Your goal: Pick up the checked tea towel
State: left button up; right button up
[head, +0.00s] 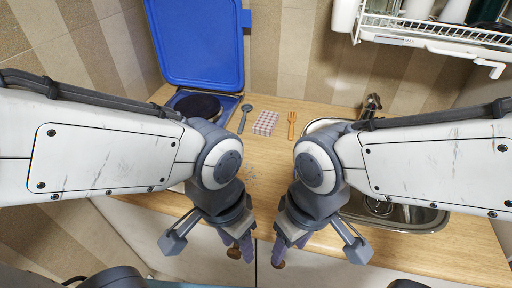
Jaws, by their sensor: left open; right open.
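The checked tea towel (266,123) lies folded on the wooden worktop, near the back wall. It is small, with a reddish and white check. My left gripper (207,248) is open and empty at the front edge of the worktop, nearer to me than the towel and to its left. My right gripper (311,256) is open and empty, also at the front, to the right of the towel. Both are well apart from the towel.
A hob (196,107) with its blue lid (197,45) raised stands at the back left. A grey spoon (243,118) lies left of the towel, an orange fork (291,125) right of it. A sink (410,215) is on the right, partly hidden by my arm. A dish rack (440,37) hangs above.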

aim_at(265, 126)
jog(key=z, duration=0.1)
jog(key=k, duration=1)
jog(key=u, duration=0.8)
jog(key=i, duration=1.45)
jog(key=z, duration=0.7)
